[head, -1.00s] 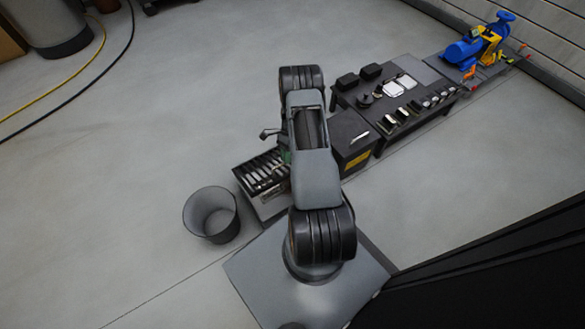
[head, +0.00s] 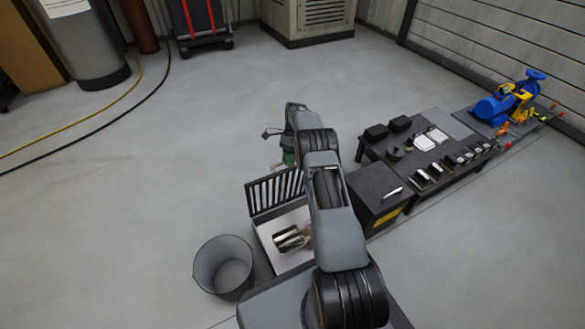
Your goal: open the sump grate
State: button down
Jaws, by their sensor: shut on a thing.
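The sump grate (head: 273,192), a dark slatted panel, stands raised and tilted at the back of the sump box (head: 268,238). The box's pale inside is exposed, with shiny metal cylinders (head: 290,238) in it. My gripper (head: 291,160) is at the upper right of the grate, shut on it. My wrist and arm hide the fingertips and the right end of the grate, so the exact grip does not show.
A grey bucket (head: 223,266) stands just left of the sump box. A dark cabinet (head: 376,192) and a low table (head: 432,150) with small parts stand to the right. A blue pump (head: 508,103) is beyond.

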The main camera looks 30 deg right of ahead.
jog(key=shift+w+d+f, duration=0.15)
jog(key=shift+w+f, duration=0.35)
jog(key=c, duration=1.4)
grip_release()
jog(key=shift+d, duration=0.1)
jog(key=shift+o, duration=1.4)
jog(key=shift+w+r, duration=0.1)
jog(key=shift+r, duration=0.05)
jog(key=shift+a, duration=0.2)
jog(key=shift+r, duration=0.15)
